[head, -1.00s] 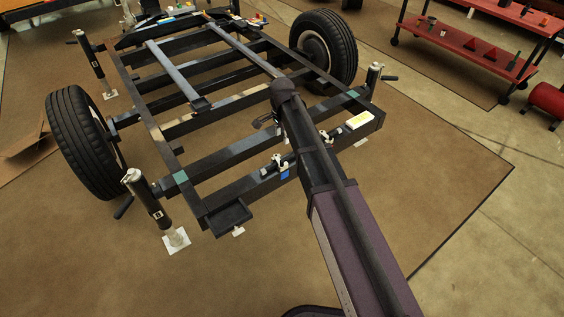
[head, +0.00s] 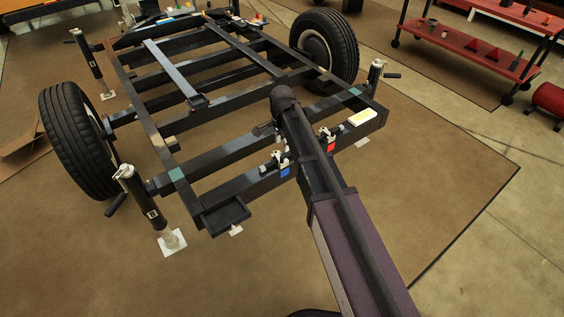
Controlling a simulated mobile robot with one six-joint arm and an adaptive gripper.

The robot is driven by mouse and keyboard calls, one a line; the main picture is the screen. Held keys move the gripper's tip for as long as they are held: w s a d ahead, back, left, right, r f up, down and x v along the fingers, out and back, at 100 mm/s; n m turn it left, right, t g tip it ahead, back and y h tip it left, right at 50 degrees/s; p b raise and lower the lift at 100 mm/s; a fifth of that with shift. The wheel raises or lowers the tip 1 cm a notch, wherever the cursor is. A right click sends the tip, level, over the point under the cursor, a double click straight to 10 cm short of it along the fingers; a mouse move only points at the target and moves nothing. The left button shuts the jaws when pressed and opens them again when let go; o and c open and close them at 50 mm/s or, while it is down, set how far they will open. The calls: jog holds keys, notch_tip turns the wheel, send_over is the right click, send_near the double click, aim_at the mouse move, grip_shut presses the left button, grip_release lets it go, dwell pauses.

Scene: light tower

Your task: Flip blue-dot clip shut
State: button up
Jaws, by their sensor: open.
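The blue-dot clip (head: 278,161) is a small black and silver toggle on the trailer frame's near crossbar. A blue square (head: 285,172) marks the bar's face just below it. Whether its lever is up or down is too small to tell. My arm comes up from the bottom right and passes just right of this clip.
A second clip (head: 328,134) with a red square sits right of my arm on the same crossbar. A yellow and white box (head: 362,117) lies near the frame's right corner. A jack (head: 140,195) stands at the front left. Red shelves (head: 465,45) stand behind right.

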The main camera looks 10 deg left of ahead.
aim_at(282, 157)
jog(key=shift+f+b, duration=3.5)
jog(key=shift+f, duration=0.25)
grip_shut()
